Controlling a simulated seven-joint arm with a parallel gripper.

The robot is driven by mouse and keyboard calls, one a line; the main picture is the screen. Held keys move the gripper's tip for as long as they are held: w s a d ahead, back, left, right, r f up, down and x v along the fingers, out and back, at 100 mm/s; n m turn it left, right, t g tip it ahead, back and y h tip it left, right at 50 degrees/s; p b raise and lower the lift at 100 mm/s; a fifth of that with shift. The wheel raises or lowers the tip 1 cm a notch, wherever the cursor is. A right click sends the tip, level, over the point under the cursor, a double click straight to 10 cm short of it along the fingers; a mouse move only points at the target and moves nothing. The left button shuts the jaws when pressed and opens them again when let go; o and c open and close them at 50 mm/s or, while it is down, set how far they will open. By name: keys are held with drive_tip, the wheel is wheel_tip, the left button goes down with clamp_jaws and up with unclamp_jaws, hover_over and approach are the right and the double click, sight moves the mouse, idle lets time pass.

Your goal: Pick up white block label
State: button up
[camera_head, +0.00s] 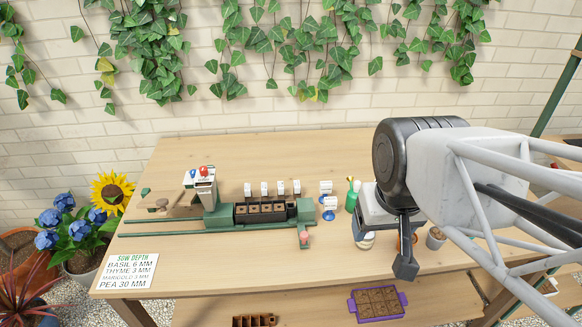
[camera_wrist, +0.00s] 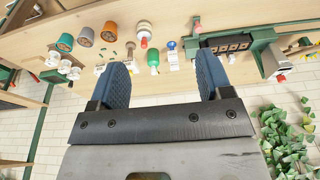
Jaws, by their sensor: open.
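Several small white block labels stand in a row behind the dark tray in the head view, one of them near the middle (camera_head: 280,187). Two more white blocks with blue parts stand to the right of the tray, a rear one (camera_head: 326,187) and a front one (camera_head: 330,203). My gripper (camera_wrist: 161,64) is open, its blue finger pads spread wide with nothing gripped. In the wrist view a small white block (camera_wrist: 173,61) shows beyond the gap, near the right finger. In the head view my gripper hangs over the table's right part, to the right of the labels.
A green bottle (camera_head: 351,199) stands between the labels and my gripper. The dark celled tray (camera_head: 262,211) sits in a green fixture. Several pots, including an orange one (camera_wrist: 65,42), stand on the table. The table's front middle is clear.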

drive_tip(key=n+g, duration=0.3)
drive_tip(key=n, duration=1.5)
hover_over(297, 185)
drive_tip(key=f, duration=2)
drive_tip(key=shift+s+d+f, duration=0.1)
drive_tip(key=shift+s+f, duration=0.1)
drive_tip(key=shift+s, duration=0.05)
drive_tip(key=shift+w+f, duration=0.35)
drive_tip(key=shift+f, duration=0.15)
drive_tip(key=shift+f, duration=0.1)
drive_tip(key=shift+f, duration=1.2)
